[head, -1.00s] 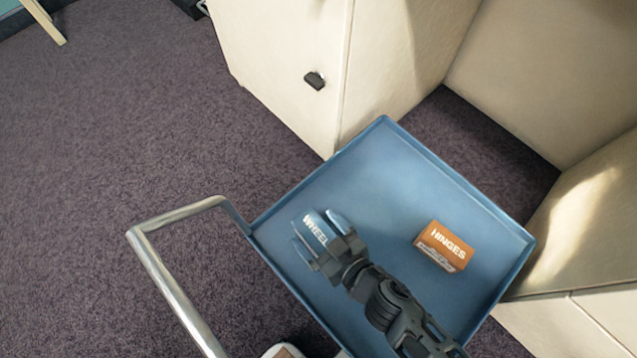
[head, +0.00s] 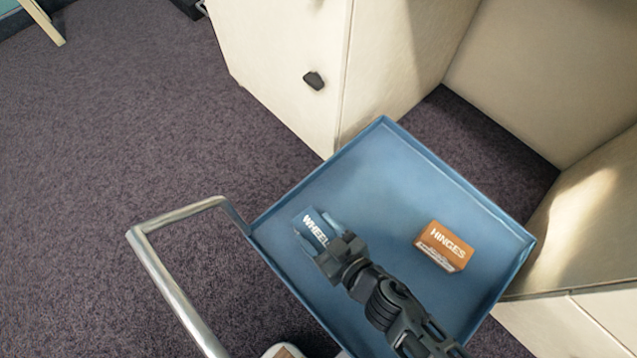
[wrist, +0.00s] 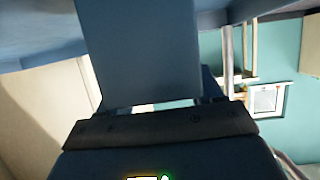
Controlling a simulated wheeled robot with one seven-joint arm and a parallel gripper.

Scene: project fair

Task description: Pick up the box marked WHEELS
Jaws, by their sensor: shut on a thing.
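The blue box marked WHEELS (head: 314,228) is over the left part of the blue tray of a cart (head: 385,165). My gripper (head: 318,235) is shut on this box, with a finger on either side of it. The last letter of its label is hidden by the gripper. In the wrist view a blue face of the box (wrist: 140,50) fills the upper middle, just beyond the gripper's dark palm. I cannot tell whether the box still touches the tray.
An orange-brown box marked HINGES (head: 445,246) sits on the tray to the right of my gripper. The tray has a low raised rim. A metal handle (head: 165,275) sticks out at the left. Cream panels (head: 285,60) stand behind and right. Carpet (head: 110,150) lies open at left.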

